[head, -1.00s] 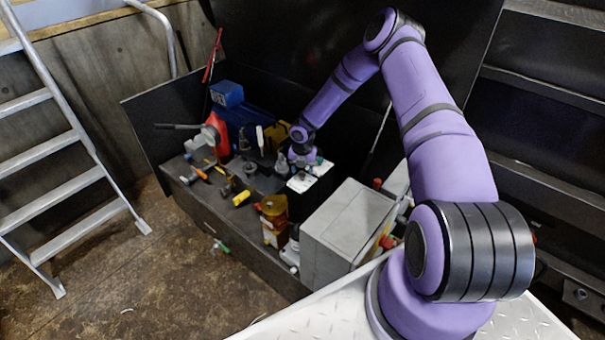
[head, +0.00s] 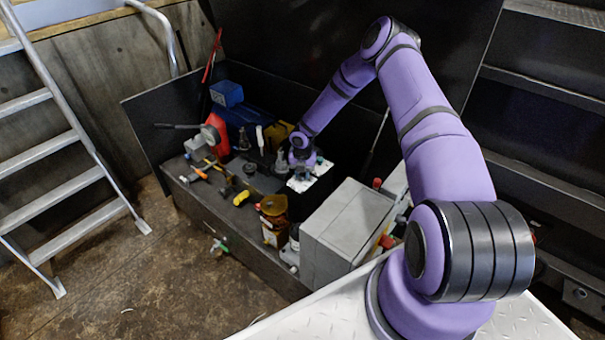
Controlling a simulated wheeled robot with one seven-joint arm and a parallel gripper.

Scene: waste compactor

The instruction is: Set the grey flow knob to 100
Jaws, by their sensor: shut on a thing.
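My gripper (head: 302,172) is at the end of my purple arm, low over the bench, pointing down at a white-topped block (head: 308,181). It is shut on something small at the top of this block. The held thing is mostly hidden by the gripper and too small to make out; it sits where a knob could be. I cannot read any scale or number on the grey flow knob from here.
A grey box (head: 345,225) stands right of the gripper. An amber container (head: 273,215), a red machine with a lever (head: 215,136), a blue box (head: 227,93) and several hand tools crowd the dark bench (head: 225,225). A ladder (head: 75,140) stands at the left.

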